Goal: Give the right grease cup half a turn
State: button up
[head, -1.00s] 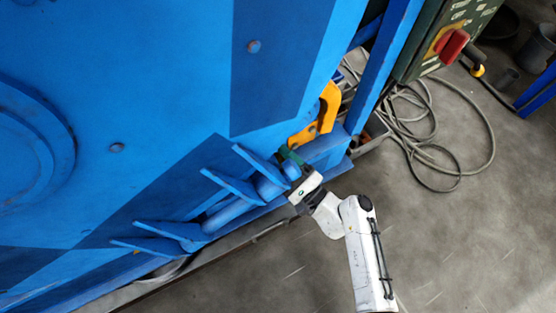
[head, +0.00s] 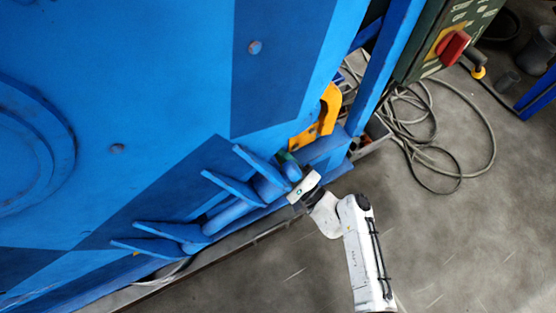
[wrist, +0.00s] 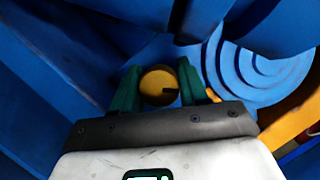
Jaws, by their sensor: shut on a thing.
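The grease cup (wrist: 158,84) is a round yellow cap with a dark mark on its right side, seen in the wrist view. My gripper (wrist: 158,76) has its two green fingers on either side of the cup and is shut on it. In the head view my gripper (head: 287,158) reaches in at the right end of the blue hinge tube, beside a blue plate. There the cup is hidden by the gripper and the blue parts, and only a little green of the fingers shows.
Blue plates (head: 233,188) stick out close to the left of my gripper. A yellow hook-shaped bracket (head: 329,108) is just above and right of it. A green control box with a red switch (head: 453,47) and coiled cables (head: 435,125) are farther right. The floor at lower right is clear.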

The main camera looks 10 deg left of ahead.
jog(key=shift+f+m, duration=0.1)
jog(key=shift+m, duration=0.4)
jog(key=m+t, duration=0.1)
jog(key=m, duration=0.2)
jog(key=shift+m+t, duration=0.3)
jog(key=shift+t, duration=0.1)
jog(key=m+t, duration=0.1)
jog(key=m, duration=0.1)
jog(key=m+t+h, duration=0.1)
jog(key=m, duration=0.2)
jog(key=shift+h, duration=0.3)
jog(key=m+t+h, duration=0.1)
jog(key=m, duration=0.2)
jog(key=m+t+h, duration=0.1)
jog(key=m+h, duration=0.1)
jog(key=m, duration=0.2)
jog(key=shift+t, duration=0.4)
jog(key=shift+m+t+h, duration=0.3)
jog(key=shift+m+h, duration=0.5)
jog(key=shift+m, duration=0.8)
jog(key=o, duration=1)
